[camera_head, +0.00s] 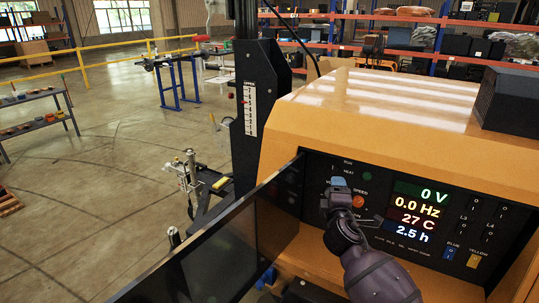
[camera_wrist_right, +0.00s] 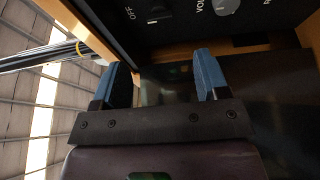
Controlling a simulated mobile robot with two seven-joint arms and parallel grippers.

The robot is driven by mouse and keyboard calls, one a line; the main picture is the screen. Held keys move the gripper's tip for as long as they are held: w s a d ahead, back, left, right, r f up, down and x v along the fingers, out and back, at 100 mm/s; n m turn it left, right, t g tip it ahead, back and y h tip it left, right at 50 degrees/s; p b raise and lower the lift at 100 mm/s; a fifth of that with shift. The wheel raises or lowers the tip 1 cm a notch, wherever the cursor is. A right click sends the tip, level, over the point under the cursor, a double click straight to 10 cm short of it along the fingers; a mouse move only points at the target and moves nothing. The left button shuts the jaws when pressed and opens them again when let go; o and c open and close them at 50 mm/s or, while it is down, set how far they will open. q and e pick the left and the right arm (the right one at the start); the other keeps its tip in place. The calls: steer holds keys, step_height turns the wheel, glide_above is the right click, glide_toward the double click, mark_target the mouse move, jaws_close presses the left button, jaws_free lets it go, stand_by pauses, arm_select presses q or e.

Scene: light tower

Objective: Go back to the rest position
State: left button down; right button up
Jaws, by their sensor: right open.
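My right gripper (camera_head: 339,184) is in front of the black control panel (camera_head: 322,167) of the yellow machine, near the panel's left part. In the right wrist view its two blue fingertips (camera_wrist_right: 163,76) stand apart with nothing between them. Part of the panel with "OFF" and "VOL" lettering and a grey knob (camera_wrist_right: 226,5) shows beyond the fingertips. The panel's display (camera_head: 420,212) reads 0 V, 0.0 Hz, 27 C and 2.5 h. My right arm hides some lower panel labels. My left gripper is not in view.
The yellow machine housing (camera_head: 400,115) fills the right side. A dark open panel door (camera_head: 225,245) juts toward the lower left, and a black mast (camera_head: 258,110) stands behind it. An orange knob (camera_head: 358,201) is close to my right gripper. Open floor (camera_head: 100,190) lies at left.

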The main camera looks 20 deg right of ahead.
steer(key=shift+a, duration=0.1)
steer(key=s+a+f+m+y, duration=0.7)
steer(key=a+f, duration=0.1)
steer(key=a, duration=0.1)
steer(key=s+a+f+m+g+b, duration=0.1)
steer(key=s+f+m+g, duration=0.1)
steer(key=s+f, duration=0.6)
steer(key=s+a+f+m+g+y+b, duration=0.1)
steer(key=s+f+m+g, duration=0.1)
steer(key=s+f, duration=0.6)
steer(key=s, duration=0.6)
steer(key=shift+a+f+m, duration=0.15)
steer(key=shift+a+m, duration=0.05)
steer(key=shift+m, duration=0.2)
